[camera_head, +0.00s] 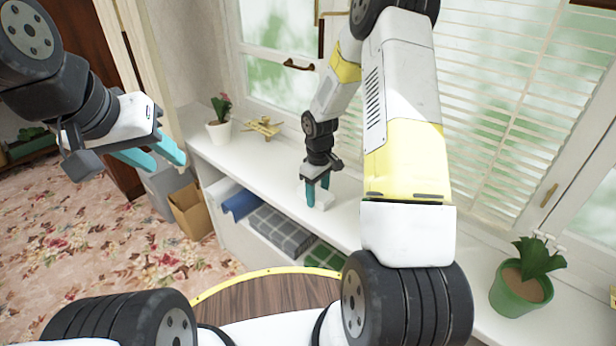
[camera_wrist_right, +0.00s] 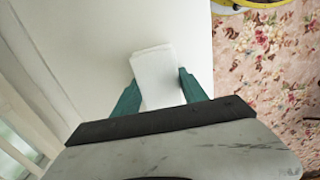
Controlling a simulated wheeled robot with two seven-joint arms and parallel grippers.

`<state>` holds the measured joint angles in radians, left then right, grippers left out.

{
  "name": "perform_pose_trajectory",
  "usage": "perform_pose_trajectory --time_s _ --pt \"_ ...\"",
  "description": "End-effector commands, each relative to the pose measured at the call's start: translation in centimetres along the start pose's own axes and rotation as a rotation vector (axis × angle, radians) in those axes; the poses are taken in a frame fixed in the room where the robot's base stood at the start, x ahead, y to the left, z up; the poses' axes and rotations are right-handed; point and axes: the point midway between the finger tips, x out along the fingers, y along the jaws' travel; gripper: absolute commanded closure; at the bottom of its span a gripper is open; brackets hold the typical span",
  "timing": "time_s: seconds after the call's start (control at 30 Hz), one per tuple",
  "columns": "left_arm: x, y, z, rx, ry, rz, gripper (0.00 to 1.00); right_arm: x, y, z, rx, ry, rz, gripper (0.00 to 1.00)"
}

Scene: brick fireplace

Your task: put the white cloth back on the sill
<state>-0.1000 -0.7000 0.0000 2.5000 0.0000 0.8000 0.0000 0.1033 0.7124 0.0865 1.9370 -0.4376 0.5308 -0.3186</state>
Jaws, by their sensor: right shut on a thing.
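The white cloth (camera_wrist_right: 153,72) is a small folded white block between the teal fingers of my right gripper (camera_wrist_right: 160,95) in the right wrist view. In the head view my right gripper (camera_head: 318,190) points down over the white sill (camera_head: 270,174), shut on the cloth (camera_head: 325,198). The cloth is at the sill's surface near its front edge; I cannot tell whether it touches. My left gripper (camera_head: 150,156) hangs over the floor at the left, its teal fingers apart and empty.
A small potted plant (camera_head: 219,125) and a gold ornament (camera_head: 264,127) stand on the sill at the left. A green potted plant (camera_head: 522,280) stands at the right. Folded cloths (camera_head: 280,231) fill the shelf below.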

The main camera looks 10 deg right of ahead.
Motion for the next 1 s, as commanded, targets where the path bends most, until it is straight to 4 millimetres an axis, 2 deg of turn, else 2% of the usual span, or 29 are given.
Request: perform_pose_trajectory --time_s 0.3,0.33,0.43,0.77,0.87,1.0 --pt "0.0 0.0 0.0 0.000 0.000 0.000 0.64 0.3 0.0 0.0 0.001 0.000 0.000 0.88" --pt "0.0 0.0 0.0 0.000 0.000 0.000 0.64 0.3 0.0 0.0 0.001 0.000 0.001 0.46" --pt "0.0 0.0 0.0 0.000 0.000 0.000 0.64 0.3 0.0 0.0 0.001 0.000 0.001 0.28" --pt "0.0 0.0 0.0 0.000 0.000 0.000 0.64 0.1 0.0 0.0 0.001 0.001 0.001 0.28" --pt "0.0 0.0 0.0 0.000 0.000 0.000 0.64 -0.8 0.1 -0.1 0.001 0.003 0.002 0.28" --pt "0.0 0.0 0.0 0.000 0.000 0.000 0.64 -3.2 0.1 -0.1 0.002 0.004 0.004 0.28"
